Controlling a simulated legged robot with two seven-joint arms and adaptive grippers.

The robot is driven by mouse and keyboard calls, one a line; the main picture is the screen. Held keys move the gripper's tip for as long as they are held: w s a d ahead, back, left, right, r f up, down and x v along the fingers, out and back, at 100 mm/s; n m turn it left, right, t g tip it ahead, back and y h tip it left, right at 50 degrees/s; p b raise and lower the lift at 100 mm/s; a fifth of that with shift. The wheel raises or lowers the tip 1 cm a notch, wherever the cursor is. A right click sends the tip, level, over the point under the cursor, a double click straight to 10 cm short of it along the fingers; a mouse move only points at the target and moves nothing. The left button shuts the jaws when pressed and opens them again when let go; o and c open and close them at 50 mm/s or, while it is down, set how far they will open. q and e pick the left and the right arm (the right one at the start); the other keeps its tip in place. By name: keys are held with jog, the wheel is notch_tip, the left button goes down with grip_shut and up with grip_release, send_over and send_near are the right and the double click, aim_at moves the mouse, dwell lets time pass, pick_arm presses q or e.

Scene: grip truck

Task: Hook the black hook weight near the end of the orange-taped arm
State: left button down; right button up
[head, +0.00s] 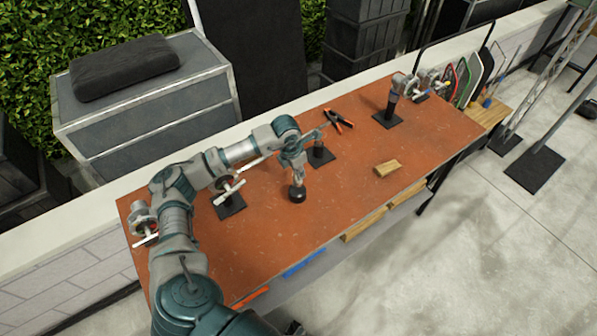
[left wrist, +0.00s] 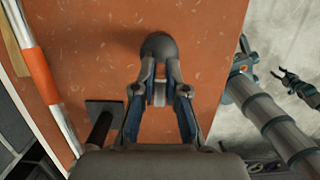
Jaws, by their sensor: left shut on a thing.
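The black hook weight (head: 297,194) hangs below my left gripper (head: 296,163) in the head view, over the middle of the table. In the left wrist view the round weight (left wrist: 158,45) shows just beyond the fingertips of my left gripper (left wrist: 160,90), which are shut on its upper part. The orange-taped arm (left wrist: 40,75), a white bar with an orange band, runs along the left of the wrist view, apart from the weight. In the head view my arm partly hides the bar. My right gripper (left wrist: 284,75) is small in the wrist view, its jaws unclear.
The orange-brown table (head: 350,210) carries black-based stands, one (head: 320,157) close behind my left gripper. A clamp (head: 338,121) lies near the back, and a wooden block (head: 387,168) lies to the right. Bare table surrounds the block. Taller stands (head: 390,110) fill the far corner.

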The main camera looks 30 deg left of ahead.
pick_arm(q)
notch_tip(320, 180, up, 8)
jog(key=p, duration=0.4)
jog(key=shift+r+p, duration=0.2)
jog(key=shift+p, duration=0.2)
jog(key=shift+f, duration=0.1)
